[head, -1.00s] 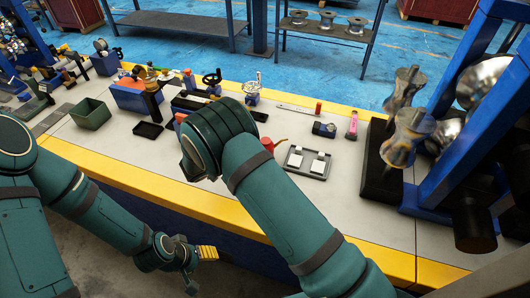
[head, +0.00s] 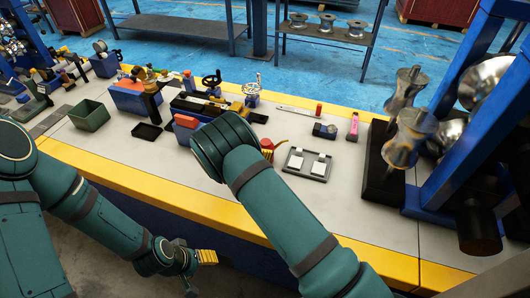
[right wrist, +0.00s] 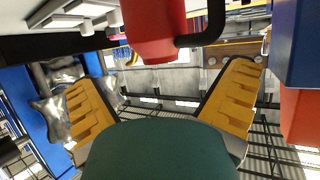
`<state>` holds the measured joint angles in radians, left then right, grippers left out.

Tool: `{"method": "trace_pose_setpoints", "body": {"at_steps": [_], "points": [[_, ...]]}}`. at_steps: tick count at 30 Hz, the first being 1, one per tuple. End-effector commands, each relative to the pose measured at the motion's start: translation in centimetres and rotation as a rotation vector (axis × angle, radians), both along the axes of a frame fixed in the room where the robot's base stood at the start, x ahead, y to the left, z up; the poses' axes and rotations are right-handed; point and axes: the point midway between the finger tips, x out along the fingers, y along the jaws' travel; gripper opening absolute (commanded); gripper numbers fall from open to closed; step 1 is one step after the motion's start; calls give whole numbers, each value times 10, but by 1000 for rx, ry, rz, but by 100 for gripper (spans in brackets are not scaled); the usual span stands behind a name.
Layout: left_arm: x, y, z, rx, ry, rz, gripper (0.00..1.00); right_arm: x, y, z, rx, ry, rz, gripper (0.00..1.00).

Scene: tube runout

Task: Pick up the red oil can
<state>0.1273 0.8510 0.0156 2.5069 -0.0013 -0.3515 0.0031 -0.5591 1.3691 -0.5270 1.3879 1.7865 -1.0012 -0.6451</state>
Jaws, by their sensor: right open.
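The red oil can (head: 279,141) is mostly hidden behind my right gripper in the head view, with only its thin spout and a bit of red showing. In the right wrist view the red can body (right wrist: 153,28), with a dark handle at its right, is at the top, between and beyond the fingers. My right gripper (right wrist: 162,80) is open; its yellow fingers stand wide apart on either side of the can. In the head view a yellow finger (head: 267,155) is beside the can. My left gripper (head: 205,257) hangs low in front of the bench; its opening is unclear.
A black tray with white pieces (head: 307,163) lies right of the can. A red-topped blue block (head: 187,121) is to its left. A pink item (head: 354,127) and a blue frame with metal rollers (head: 450,130) are farther right. The bench front is mostly clear.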

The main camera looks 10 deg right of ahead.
Motion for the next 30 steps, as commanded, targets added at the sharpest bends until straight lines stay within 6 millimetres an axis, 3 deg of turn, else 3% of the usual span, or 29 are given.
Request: {"method": "trace_pose_setpoints", "body": {"at_steps": [7, 15, 23, 30], "points": [[1, 0, -7, 0, -3, 0, 60, 17, -28, -15, -1, -1, 0, 100], [1, 0, -7, 0, -4, 1, 60, 20, -32, -15, 0, -1, 2, 100], [1, 0, -7, 0, -3, 1, 60, 19, -31, -16, 1, 0, 2, 10], [1, 0, -7, 0, -3, 1, 60, 19, -31, -17, 2, 2, 1, 6]]}}
